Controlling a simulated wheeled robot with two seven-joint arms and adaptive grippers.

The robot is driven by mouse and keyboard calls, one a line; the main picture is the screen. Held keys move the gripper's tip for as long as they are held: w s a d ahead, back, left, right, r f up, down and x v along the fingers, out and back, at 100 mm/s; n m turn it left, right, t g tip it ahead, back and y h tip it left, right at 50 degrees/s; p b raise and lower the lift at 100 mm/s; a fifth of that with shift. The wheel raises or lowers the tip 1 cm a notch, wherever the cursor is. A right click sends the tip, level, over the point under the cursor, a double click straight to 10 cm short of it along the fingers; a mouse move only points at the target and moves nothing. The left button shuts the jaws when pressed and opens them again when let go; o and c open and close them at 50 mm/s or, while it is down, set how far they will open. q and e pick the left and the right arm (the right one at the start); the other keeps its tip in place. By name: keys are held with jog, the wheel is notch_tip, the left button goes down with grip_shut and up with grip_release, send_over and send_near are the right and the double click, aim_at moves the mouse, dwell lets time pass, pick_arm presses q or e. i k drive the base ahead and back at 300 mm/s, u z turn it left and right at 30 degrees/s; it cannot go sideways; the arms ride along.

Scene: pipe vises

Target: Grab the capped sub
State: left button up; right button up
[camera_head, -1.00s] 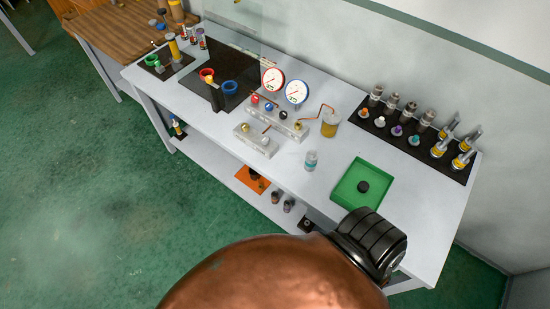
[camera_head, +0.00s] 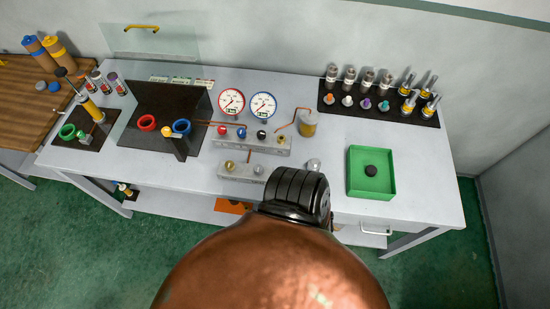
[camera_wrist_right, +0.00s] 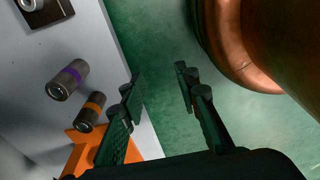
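Two dark grey cylinders are on the white lower shelf (camera_wrist_right: 65,25) in the right wrist view: one with a purple band (camera_wrist_right: 68,80), one with an orange band (camera_wrist_right: 91,112). I cannot tell whether either is the capped sub. My right gripper (camera_wrist_right: 160,82) is open and empty, to the right of both, over the shelf edge and green floor. In the head view several grey metal cylinders (camera_head: 348,76) stand in a row on a black mat, behind small coloured caps (camera_head: 365,103). My left gripper is not in view.
An orange piece (camera_wrist_right: 80,150) lies by the banded cylinders, and a dark block (camera_wrist_right: 45,12) sits beyond them. On the bench, a green tray (camera_head: 356,187) holds a black disc (camera_head: 371,170). Two gauges (camera_head: 231,101) stand mid-bench.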

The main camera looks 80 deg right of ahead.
aim_at(314, 164)
jog(key=i, duration=1)
jog(key=z, duration=2)
